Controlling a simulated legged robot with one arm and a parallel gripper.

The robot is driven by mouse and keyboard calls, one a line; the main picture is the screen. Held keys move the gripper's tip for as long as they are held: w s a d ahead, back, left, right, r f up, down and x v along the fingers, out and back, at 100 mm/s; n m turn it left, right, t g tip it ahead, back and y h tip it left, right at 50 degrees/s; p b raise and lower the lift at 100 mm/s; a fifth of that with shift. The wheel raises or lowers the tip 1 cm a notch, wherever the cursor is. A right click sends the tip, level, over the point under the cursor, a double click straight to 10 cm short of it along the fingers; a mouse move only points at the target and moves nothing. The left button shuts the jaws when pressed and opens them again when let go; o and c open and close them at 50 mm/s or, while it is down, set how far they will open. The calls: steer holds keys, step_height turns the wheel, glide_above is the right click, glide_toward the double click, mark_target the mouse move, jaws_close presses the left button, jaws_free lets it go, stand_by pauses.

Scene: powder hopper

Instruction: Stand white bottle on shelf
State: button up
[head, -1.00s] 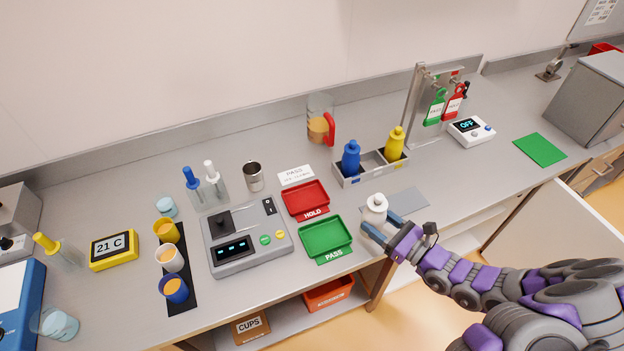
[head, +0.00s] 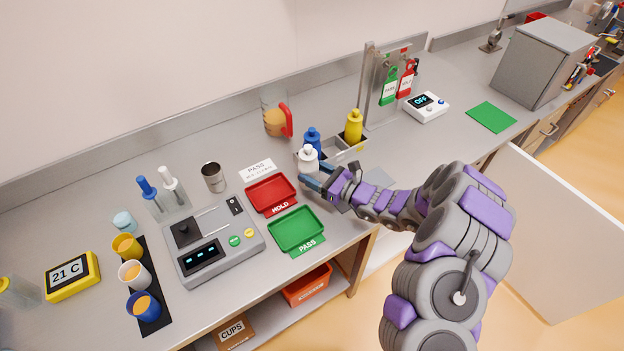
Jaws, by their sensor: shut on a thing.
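The white bottle (head: 308,158) is upright in my gripper (head: 316,180), whose jaws are shut on it. It is at the left end of the grey compartment rack (head: 344,152), in front of the blue bottle (head: 313,138), and hides part of it. The yellow bottle (head: 353,127) stands in the rack's right part. I cannot tell whether the white bottle touches the rack. A lower shelf (head: 270,322) shows under the counter, with an orange bin (head: 307,286) and a box marked CUPS (head: 235,332).
The red HOLD tray (head: 271,194) and green PASS tray (head: 297,229) lie left of my gripper. A jug with a red handle (head: 275,118) stands behind. A post with green and red tags (head: 390,80) is right of the rack. An open white door (head: 560,235) stands at right.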

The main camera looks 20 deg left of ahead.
steer(key=shift+w+a, duration=0.15)
steer(key=shift+w, duration=0.15)
steer(key=shift+w+f, duration=0.1)
steer(key=shift+f, duration=0.1)
step_height(320, 180, down, 3)
steer(key=shift+f+b, duration=0.1)
steer(key=shift+b, duration=0.4)
steer(key=shift+a, duration=0.1)
steer(key=o, duration=1.2)
steer(key=shift+o, duration=0.2)
steer(key=p+v, duration=0.2)
steer(key=v, duration=1)
